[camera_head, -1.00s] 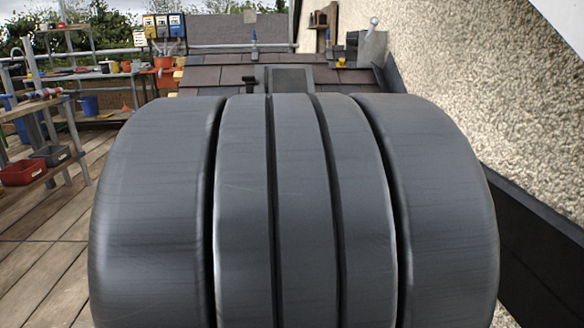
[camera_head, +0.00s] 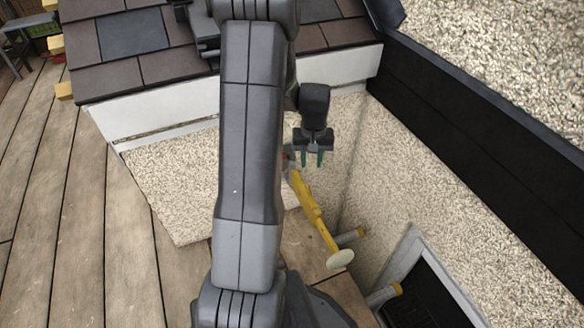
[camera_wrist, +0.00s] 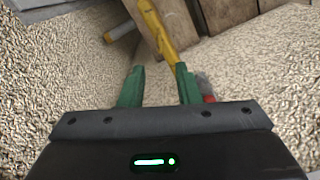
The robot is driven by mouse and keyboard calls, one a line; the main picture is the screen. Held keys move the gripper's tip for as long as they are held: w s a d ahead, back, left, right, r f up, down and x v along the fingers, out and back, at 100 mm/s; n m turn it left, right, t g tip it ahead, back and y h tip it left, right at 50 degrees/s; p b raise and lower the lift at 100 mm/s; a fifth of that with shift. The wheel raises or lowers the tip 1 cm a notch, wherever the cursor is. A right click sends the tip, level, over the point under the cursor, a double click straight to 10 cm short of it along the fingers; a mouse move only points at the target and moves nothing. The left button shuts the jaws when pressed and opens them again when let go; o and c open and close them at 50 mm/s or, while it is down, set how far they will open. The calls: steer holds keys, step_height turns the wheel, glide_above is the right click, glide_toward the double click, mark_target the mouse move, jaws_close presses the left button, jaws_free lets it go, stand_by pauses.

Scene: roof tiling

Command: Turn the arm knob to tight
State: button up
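My gripper (camera_head: 312,160) hangs pointing down, its two green fingers apart and nothing visible between them. The wrist view shows its fingers (camera_wrist: 158,75) open too. A yellow arm (camera_head: 312,207) with a pale round end slants just below the fingers in the head view. In the wrist view the yellow arm (camera_wrist: 157,28) runs beyond the fingertips. A small red part (camera_head: 286,156), possibly the knob, shows at the arm's upper end, partly hidden by my arm link. In the wrist view a red and grey part (camera_wrist: 208,98) sits beside the right finger, partly hidden. Its setting cannot be read.
A pebbled wall (camera_head: 420,190) and a dark board (camera_head: 470,105) stand at right. The tiled roof edge (camera_head: 130,45) is at the back. Wooden decking (camera_head: 60,200) lies clear at left.

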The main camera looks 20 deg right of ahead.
mark_target(309, 193)
steer(key=f+b, duration=0.1)
steer(key=f, duration=0.3)
steer(key=f+b, duration=0.2)
steer(key=f, duration=0.3)
steer(key=f+b, duration=0.2)
steer(key=f, duration=0.3)
steer(key=shift+w+d, duration=0.25)
steer(key=shift+w, duration=0.15)
jaws_close()
